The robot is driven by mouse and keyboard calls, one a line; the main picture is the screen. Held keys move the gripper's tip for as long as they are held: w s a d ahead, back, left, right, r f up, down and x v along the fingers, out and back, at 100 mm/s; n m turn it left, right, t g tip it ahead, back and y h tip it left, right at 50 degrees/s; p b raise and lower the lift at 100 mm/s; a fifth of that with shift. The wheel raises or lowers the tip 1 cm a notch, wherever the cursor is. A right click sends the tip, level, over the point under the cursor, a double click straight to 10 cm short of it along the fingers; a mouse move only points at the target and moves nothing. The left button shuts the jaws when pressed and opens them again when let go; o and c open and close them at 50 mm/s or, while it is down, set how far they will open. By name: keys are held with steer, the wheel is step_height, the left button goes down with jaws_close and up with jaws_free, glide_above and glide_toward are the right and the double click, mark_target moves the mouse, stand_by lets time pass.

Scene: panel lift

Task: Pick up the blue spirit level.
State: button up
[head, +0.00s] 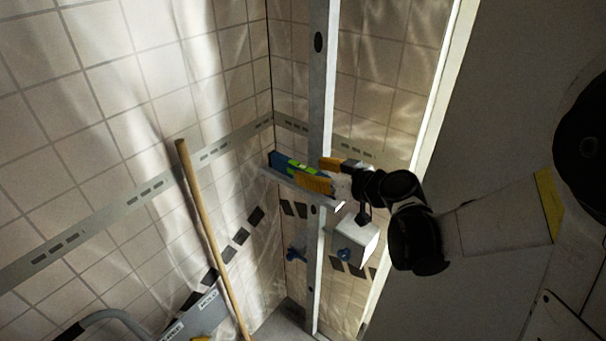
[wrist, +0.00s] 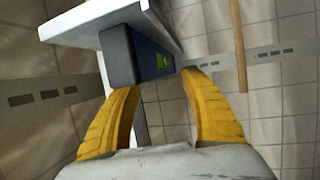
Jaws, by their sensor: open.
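The blue spirit level (head: 283,162), with bright green parts, lies on a narrow pale ledge (head: 271,173) fixed at a metal upright. In the wrist view the level (wrist: 123,57) shows its dark end towards me, with the ledge (wrist: 72,25) behind and beside it. My gripper (head: 311,172) has yellow fingers and is open at the near end of the level. In the wrist view my gripper (wrist: 158,82) has one fingertip on either side of the level's lower edge. I cannot tell whether either finger touches it. One finger hides part of the level in the head view.
The metal upright (head: 320,85) stands right by the level and ledge. A wooden pole (head: 212,235) leans against the tiled wall (head: 110,110) to the left. A grey object with labels (head: 200,315) lies low at the bottom. A slotted rail (head: 130,201) runs along the wall.

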mark_target(306, 169)
steer(key=x, duration=0.4)
steer(key=shift+w+f, duration=0.15)
jaws_close()
